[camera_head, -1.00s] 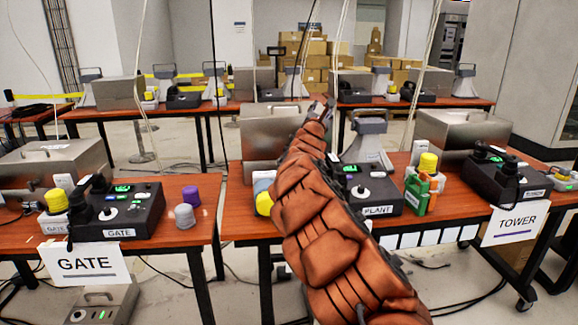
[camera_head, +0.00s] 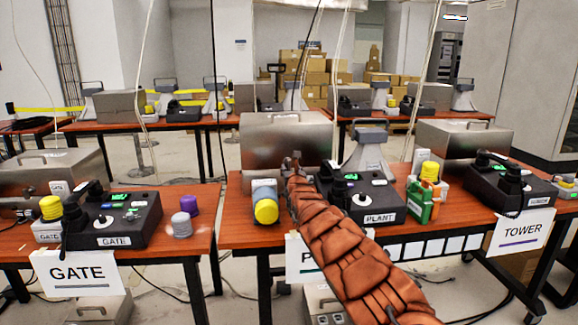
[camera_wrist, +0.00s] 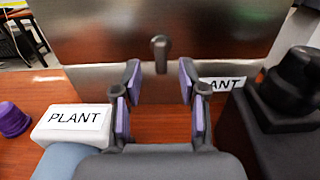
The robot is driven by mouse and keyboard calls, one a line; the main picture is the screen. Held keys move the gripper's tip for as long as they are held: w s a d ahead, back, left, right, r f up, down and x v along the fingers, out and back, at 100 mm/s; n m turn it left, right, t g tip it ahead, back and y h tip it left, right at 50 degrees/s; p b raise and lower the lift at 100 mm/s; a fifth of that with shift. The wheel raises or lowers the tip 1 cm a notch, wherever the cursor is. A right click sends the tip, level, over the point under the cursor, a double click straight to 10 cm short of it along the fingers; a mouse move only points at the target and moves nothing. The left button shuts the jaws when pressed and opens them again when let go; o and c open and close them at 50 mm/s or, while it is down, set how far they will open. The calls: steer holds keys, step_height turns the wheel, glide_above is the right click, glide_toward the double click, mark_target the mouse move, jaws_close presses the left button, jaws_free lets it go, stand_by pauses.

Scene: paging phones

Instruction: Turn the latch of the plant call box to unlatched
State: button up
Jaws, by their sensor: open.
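The plant call box (camera_head: 262,143) is a brushed metal box on the middle table, behind the plant phone. In the wrist view its front face (camera_wrist: 100,35) fills the upper part of the picture. The latch (camera_wrist: 160,52) is a small dark grey lever on that face, and it hangs downward. My gripper (camera_wrist: 158,82) is open and empty, with purple pads on both fingers. Its fingertips point at the box, and the latch shows between and beyond them, apparently untouched. In the head view my gripper (camera_head: 291,160) is small in front of the box, and the latch is hidden.
In the wrist view a white PLANT block (camera_wrist: 72,125) is at lower left and a black handset (camera_wrist: 292,85) at right.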

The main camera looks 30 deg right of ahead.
mark_target(289, 165)
steer(key=shift+w+d+f, duration=0.15)
steer(key=shift+w+d, duration=0.05)
steer(key=shift+w, duration=0.3)
steer(key=shift+w+d, duration=0.25)
steer(key=shift+w, duration=0.45)
steer(key=shift+w+d+f+p, duration=0.1)
steer(key=shift+w+d+p, duration=0.15)
steer(key=shift+w, duration=0.2)
steer(key=shift+w+d+r, duration=0.15)
steer(key=shift+w+r, duration=0.15)
steer(key=shift+w, duration=0.4)
steer(key=shift+w+d+f+p, duration=0.25)
steer(key=shift+w+d+p, duration=0.05)
steer(key=shift+w+d, duration=0.1)
jaws_close()
